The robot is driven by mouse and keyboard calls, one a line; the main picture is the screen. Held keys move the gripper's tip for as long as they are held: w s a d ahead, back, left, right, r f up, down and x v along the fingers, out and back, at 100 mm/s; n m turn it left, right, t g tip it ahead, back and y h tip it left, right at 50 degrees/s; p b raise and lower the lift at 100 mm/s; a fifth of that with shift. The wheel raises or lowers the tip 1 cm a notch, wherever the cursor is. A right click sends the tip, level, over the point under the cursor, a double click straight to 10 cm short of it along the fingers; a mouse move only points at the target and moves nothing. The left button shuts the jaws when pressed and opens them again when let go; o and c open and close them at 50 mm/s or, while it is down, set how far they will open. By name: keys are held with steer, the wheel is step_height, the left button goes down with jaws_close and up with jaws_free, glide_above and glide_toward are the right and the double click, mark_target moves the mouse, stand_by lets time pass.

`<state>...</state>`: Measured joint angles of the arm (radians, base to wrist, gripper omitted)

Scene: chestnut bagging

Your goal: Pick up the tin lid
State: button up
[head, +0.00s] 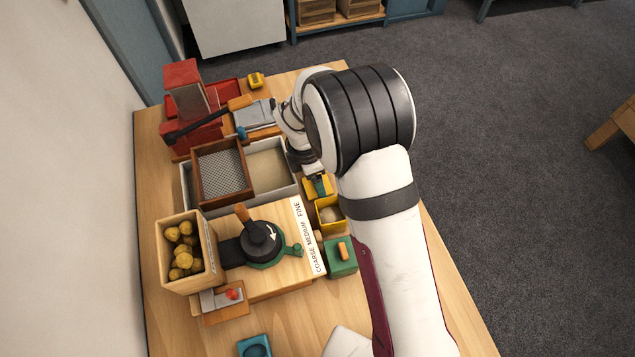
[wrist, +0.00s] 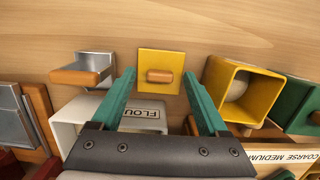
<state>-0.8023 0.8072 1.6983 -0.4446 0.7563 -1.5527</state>
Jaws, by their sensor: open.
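The yellow square lid (wrist: 160,56) with a wooden knob lies flat on the table between my fingertips in the wrist view. In the head view, it shows partly (head: 317,194) under my gripper (head: 319,182). My gripper (wrist: 159,78) is open, with one green finger on each side of the knob and nothing held. I cannot tell how far above the lid the tips are. A yellow open tin (wrist: 224,87) with pale contents stands just right of the lid; in the head view, it (head: 330,214) is nearer the camera.
A white bin (wrist: 95,108) marked "FLOU" lies beneath my gripper. A metal scoop (wrist: 86,69) with a wooden handle is left of the lid. A green box (head: 341,257) with a wooden knob and a wooden mill (head: 285,283) stand nearby. Bare table lies beyond the lid.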

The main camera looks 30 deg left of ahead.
jaws_close()
stand_by(0.4)
